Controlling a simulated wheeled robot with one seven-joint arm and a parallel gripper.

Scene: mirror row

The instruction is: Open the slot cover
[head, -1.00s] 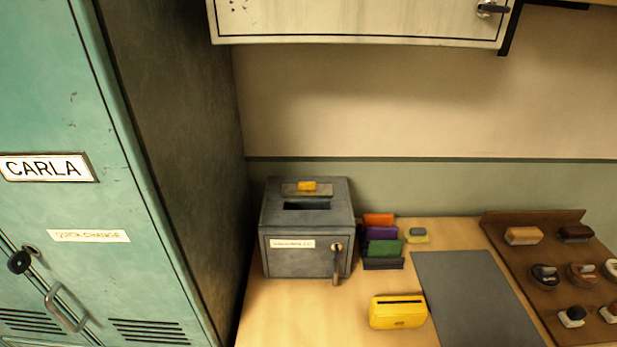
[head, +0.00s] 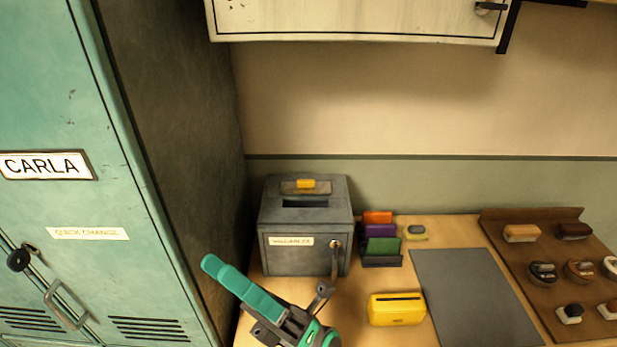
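A grey metal box (head: 298,256) stands on the wooden counter beside the locker. On its top is a flat grey plate with a yellow tab (head: 306,184), which looks like the slot cover. A dark slot (head: 305,203) shows in the top just in front of this plate. The front has a white label (head: 291,241) and a lock (head: 335,244) with something hanging from it. My gripper (head: 212,264), with teal fingers, is low in the picture, in front and left of the box, apart from the tab. Whether its fingers are parted is unclear.
A teal locker (head: 90,120) rises on the left, close to the box. A white cabinet (head: 350,20) hangs above. Coloured cards (head: 380,246), a yellow case (head: 397,309), a grey mat (head: 472,297) and a brown rack (head: 555,265) lie to the right.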

